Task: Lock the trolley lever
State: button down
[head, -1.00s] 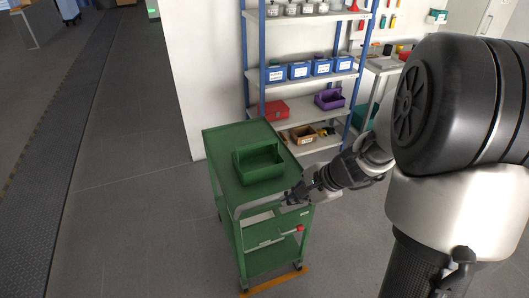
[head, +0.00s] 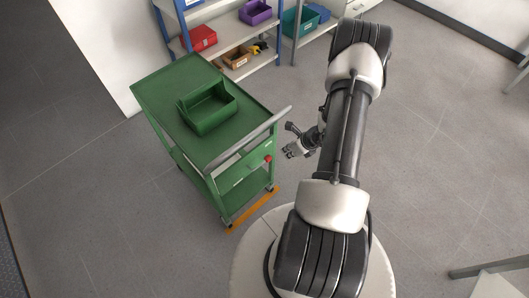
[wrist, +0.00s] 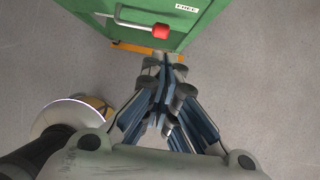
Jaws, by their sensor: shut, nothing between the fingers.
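The green trolley (head: 155,95) stands left of my arm in the head view. Its lever has a red knob (head: 267,158) on the trolley's handle-end face, below the grey push handle (head: 250,138). In the wrist view the metal lever (wrist: 122,22) runs roughly sideways across the green face, with the red knob (wrist: 161,31) at its right end. My gripper (head: 289,152) is to the right of the knob in the head view. In the wrist view my gripper (wrist: 165,62) is shut and empty, below the knob in the picture and apart from it.
An open green bin (head: 208,122) sits on the trolley top. An orange floor strip (head: 252,211) lies at the trolley's foot.

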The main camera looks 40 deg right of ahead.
jog(key=shift+s, duration=0.15)
jog(key=b+x, duration=0.4)
jog(key=x, duration=1)
jog(key=shift+a, duration=0.2)
